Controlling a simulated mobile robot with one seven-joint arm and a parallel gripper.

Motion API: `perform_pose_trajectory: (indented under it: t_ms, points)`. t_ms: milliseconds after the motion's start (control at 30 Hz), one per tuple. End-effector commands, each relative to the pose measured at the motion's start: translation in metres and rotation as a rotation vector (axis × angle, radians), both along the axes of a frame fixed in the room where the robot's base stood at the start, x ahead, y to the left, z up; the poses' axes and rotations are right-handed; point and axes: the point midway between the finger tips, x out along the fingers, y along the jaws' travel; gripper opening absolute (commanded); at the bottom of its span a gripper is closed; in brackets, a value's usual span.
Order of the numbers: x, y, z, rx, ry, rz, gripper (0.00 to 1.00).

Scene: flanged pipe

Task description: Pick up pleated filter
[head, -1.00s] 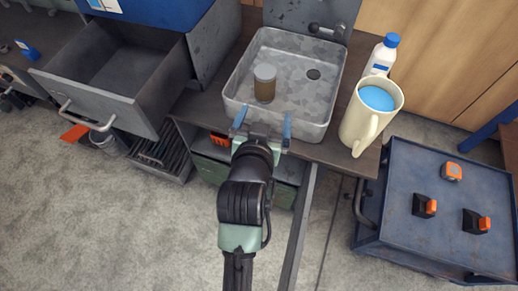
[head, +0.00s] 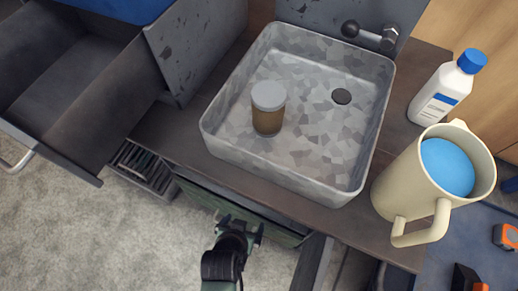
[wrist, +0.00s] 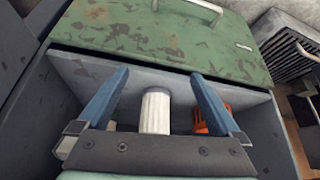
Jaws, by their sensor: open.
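The pleated filter (wrist: 155,110) is a white, ribbed cylinder inside a grey open compartment in the wrist view. My gripper (wrist: 159,75) is open, with its blue fingers to the left and right of the filter in the picture. Both fingers show a gap to it, and the filter's lower end is hidden behind the gripper's body. In the head view my gripper (head: 239,226) is low in front of the counter, below its front edge. The filter is not visible in the head view.
An orange object (wrist: 215,120) lies right of the filter in the compartment. A green panel (wrist: 160,35) borders it. Above, the counter holds a metal sink (head: 225,140) with a lidded brown jar (head: 268,112), a cream pitcher (head: 400,185) and a white bottle (head: 440,95). An open drawer (head: 70,85) juts out left.

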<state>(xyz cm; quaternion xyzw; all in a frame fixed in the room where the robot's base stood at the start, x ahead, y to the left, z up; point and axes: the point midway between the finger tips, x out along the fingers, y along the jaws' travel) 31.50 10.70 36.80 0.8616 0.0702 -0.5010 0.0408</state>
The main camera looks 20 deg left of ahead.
Motion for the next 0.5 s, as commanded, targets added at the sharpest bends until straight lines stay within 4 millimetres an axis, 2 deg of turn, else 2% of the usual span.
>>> perform_pose_trajectory:
  t_ms: [100,300,500]
  points:
    - [0.022,0.004,-0.001,0.001,-0.007,0.000,1.00]
    - [0.054,0.009,-0.001,0.001,-0.005,0.000,1.00]
    - [0.065,0.011,0.000,0.000,-0.002,0.000,1.00]
